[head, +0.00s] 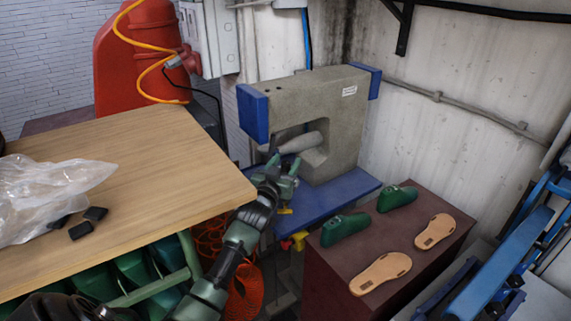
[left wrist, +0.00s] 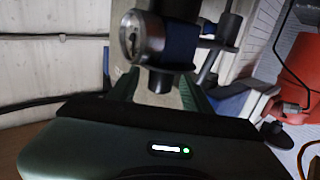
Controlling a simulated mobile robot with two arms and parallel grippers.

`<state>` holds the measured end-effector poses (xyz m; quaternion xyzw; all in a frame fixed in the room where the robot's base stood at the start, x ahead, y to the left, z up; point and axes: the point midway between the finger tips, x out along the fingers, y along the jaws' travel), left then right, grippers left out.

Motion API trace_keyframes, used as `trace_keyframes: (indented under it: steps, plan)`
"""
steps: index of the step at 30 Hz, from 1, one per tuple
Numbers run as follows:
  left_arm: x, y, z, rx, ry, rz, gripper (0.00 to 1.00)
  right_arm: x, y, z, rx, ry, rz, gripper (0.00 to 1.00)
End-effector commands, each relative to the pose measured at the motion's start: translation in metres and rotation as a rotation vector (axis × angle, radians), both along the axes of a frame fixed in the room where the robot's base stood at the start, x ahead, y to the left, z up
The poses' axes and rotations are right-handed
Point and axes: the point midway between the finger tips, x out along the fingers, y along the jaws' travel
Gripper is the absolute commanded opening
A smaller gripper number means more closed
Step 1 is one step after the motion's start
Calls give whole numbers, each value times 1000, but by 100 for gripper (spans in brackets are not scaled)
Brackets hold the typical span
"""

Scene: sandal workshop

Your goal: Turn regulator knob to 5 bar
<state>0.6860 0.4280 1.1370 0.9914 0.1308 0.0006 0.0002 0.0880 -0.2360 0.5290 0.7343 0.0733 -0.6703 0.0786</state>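The air regulator shows in the left wrist view, with a round silver-rimmed gauge (left wrist: 142,36), a blue body (left wrist: 181,45) and a dark round knob (left wrist: 165,80) below. The gauge is seen at an angle and its reading is illegible. My left gripper (head: 282,172) is in front of the grey machine; in the wrist view its green fingers stand apart, near the knob. I cannot tell whether they touch it. The regulator is not clearly visible in the head view. My right gripper is not in view.
The grey machine (head: 345,105) with blue ends stands on a blue table (head: 330,203). A wooden table (head: 165,165) is at left, with a plastic bag (head: 50,195). A brown box (head: 325,285) bears green lasts (head: 345,228) and tan soles (head: 381,273).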

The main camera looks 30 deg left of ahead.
Motion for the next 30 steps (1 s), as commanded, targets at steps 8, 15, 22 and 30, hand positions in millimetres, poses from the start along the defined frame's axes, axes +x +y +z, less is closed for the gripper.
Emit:
trace_keyframes:
  steps: [8, 15, 22, 30]
  plan:
    - [-5, -2, -2, 0, 1, -1, 49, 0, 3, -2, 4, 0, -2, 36]
    - [-37, -10, -5, 1, 2, -1, 49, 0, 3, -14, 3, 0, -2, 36]
    - [-66, -18, -3, 0, 1, -1, 49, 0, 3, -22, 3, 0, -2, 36]
    - [-75, -20, -1, -1, 2, 0, 49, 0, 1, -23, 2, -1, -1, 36]
